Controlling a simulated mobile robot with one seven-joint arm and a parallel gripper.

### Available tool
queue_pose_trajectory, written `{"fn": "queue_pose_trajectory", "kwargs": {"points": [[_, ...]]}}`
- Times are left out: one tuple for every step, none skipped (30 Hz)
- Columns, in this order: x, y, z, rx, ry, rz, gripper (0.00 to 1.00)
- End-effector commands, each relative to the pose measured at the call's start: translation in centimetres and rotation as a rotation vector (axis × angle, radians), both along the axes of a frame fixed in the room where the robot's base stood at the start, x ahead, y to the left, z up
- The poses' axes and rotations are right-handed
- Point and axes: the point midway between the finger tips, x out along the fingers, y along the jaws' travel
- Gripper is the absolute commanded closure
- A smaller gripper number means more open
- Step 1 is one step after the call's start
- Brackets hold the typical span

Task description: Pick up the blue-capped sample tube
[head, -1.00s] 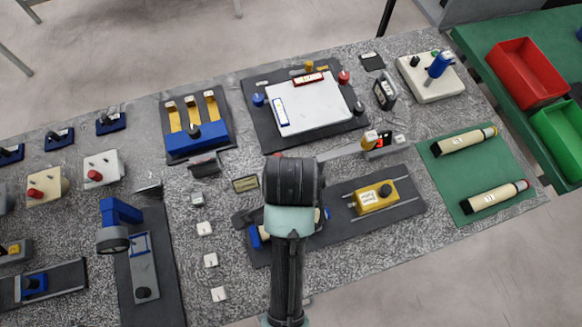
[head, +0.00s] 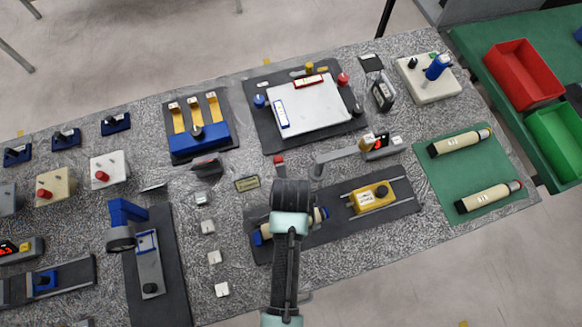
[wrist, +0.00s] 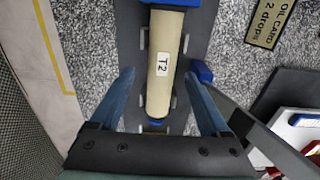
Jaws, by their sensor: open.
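The blue-capped sample tube (wrist: 166,60) is cream with a T2 label and lies along a dark rail plate in the wrist view. A blue end shows at the top, and a smaller blue part shows at its lower end. In the head view its ends show on either side of my arm, the right part of the tube (head: 317,215) among them. My gripper (wrist: 160,76) is open, one finger on each side of the tube, with gaps between. Whether the fingers are at its height I cannot tell. In the head view my arm hides the gripper.
A yellow block (head: 370,197) sits on the same plate to the right. Two more cream tubes (head: 458,143) lie on a green mat (head: 437,184). A grey lever (head: 336,156) stands behind my arm.

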Motion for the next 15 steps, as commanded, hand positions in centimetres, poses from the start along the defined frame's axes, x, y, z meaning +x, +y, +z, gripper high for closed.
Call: {"fn": "queue_pose_trajectory", "kwargs": {"points": [[0.1,-0.1,-0.4,0.000,0.002,-0.001,0.20],[0.1,-0.1,-0.8,0.000,0.003,0.000,0.20],[0.1,-0.1,-1.4,0.000,0.001,0.000,0.20],[0.1,0.0,-1.8,0.000,0.002,0.000,0.20],[0.1,0.0,-2.0,0.000,0.000,0.000,0.20],[0.1,0.0,-2.4,0.000,0.000,0.000,0.20],[0.1,0.0,-2.5,0.000,0.000,0.000,0.20],[0.1,0.0,-2.7,0.000,-0.001,0.000,0.20],[0.1,0.0,-2.8,0.000,-0.001,0.000,0.20],[0.2,0.0,-2.8,0.001,-0.002,0.000,0.20],[0.2,0.0,-2.9,0.001,-0.002,0.000,0.20],[0.2,0.0,-2.9,0.001,-0.002,0.000,0.20],[0.2,0.0,-2.9,0.001,-0.002,0.000,0.20],[0.2,0.0,-2.9,0.001,-0.002,0.000,0.20],[0.2,0.0,-2.9,0.001,-0.002,0.000,0.20]]}}
